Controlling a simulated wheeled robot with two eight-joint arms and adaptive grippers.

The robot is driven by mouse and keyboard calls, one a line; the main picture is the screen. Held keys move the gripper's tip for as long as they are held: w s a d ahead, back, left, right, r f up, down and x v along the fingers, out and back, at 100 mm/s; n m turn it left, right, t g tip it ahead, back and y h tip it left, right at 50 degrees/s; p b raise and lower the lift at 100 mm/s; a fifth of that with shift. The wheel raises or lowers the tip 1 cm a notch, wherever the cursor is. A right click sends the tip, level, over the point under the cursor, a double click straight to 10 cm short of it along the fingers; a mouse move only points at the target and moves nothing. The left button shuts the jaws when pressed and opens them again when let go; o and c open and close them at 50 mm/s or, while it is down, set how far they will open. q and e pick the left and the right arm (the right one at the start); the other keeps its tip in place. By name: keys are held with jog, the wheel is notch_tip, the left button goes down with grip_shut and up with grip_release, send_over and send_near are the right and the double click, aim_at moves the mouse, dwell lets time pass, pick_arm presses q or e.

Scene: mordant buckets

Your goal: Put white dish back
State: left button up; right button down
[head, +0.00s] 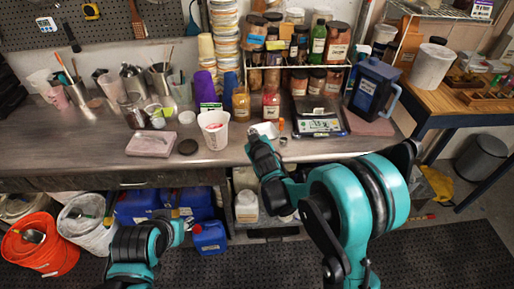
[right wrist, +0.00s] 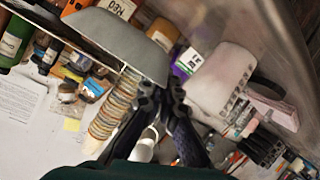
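The white dish (head: 265,129) is a small, shallow, pale dish at the tip of my right gripper (head: 257,141), over the front middle of the bench in the head view. In the right wrist view the dish (right wrist: 118,40) is large and tilted, with its lower corner between the fingertips of the right gripper (right wrist: 164,88). The fingers are close together and appear shut on the dish's edge. My left arm shows low at the left in the head view, in front of the bench; its fingers cannot be made out clearly.
A white tub (head: 214,132) stands left of the dish. A scale (head: 316,122) and a blue pitcher (head: 371,90) stand to the right. Jars (head: 271,103) line the back.

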jog(key=w+a+n+y, duration=0.1)
jog(key=w+a, duration=0.3)
jog(key=w, duration=0.1)
jog(key=b, duration=0.2)
send_over(242, 150)
jog(key=shift+y, duration=0.3)
notch_tip(242, 150, down, 6)
jog(key=shift+r, duration=0.2)
jog(key=shift+f+b, duration=0.9)
jog(key=shift+f, duration=1.45)
jog(key=c, duration=2.2)
grip_release()
jog(key=shift+f, duration=0.15)
jog(key=o, duration=0.5)
